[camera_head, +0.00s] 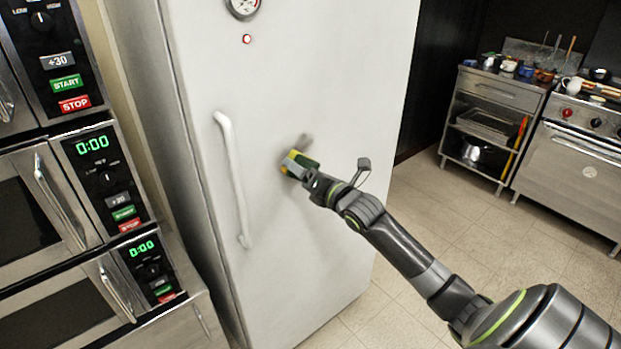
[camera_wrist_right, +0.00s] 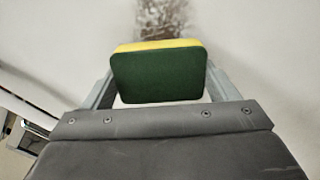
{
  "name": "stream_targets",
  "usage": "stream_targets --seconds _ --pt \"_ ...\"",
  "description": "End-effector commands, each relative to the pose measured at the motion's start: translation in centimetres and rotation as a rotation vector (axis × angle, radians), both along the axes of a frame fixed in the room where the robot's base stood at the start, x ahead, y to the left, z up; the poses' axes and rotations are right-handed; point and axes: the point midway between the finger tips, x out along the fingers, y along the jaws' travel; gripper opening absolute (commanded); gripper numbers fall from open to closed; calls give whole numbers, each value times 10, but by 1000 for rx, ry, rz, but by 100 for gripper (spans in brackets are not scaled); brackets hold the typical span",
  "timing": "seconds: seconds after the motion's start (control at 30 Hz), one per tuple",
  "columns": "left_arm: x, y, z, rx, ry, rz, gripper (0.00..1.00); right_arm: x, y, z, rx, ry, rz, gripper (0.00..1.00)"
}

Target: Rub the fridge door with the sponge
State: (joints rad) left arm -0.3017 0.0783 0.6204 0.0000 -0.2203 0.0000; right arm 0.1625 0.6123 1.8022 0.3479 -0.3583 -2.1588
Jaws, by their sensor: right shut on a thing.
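The white fridge door (camera_head: 300,80) fills the middle of the head view, with a long white handle (camera_head: 233,180) on its left side. My right gripper (camera_head: 297,167) is shut on the sponge (camera_head: 305,160), which is yellow with a dark green face. In the right wrist view the sponge (camera_wrist_right: 158,75) sits between the two fingers of my right gripper (camera_wrist_right: 158,82). A brownish smudge (camera_wrist_right: 160,17) on the door shows just beyond the sponge; in the head view it is a faint grey mark (camera_head: 304,141). I cannot tell whether the sponge touches the door. My left gripper is out of view.
Stacked microwaves (camera_head: 100,190) stand left of the fridge. A steel shelf cart (camera_head: 490,120) with pots and cups and a stove (camera_head: 580,170) stand at the back right. The tiled floor (camera_head: 450,215) between them and the fridge is clear.

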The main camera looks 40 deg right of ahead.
Motion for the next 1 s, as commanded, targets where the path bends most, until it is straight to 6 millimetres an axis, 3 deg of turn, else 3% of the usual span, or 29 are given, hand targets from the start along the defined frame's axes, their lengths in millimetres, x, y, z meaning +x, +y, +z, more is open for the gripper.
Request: stream_targets --seconds 1.0 --pt "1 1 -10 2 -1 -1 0 9 1 -1 0 0 0 62"
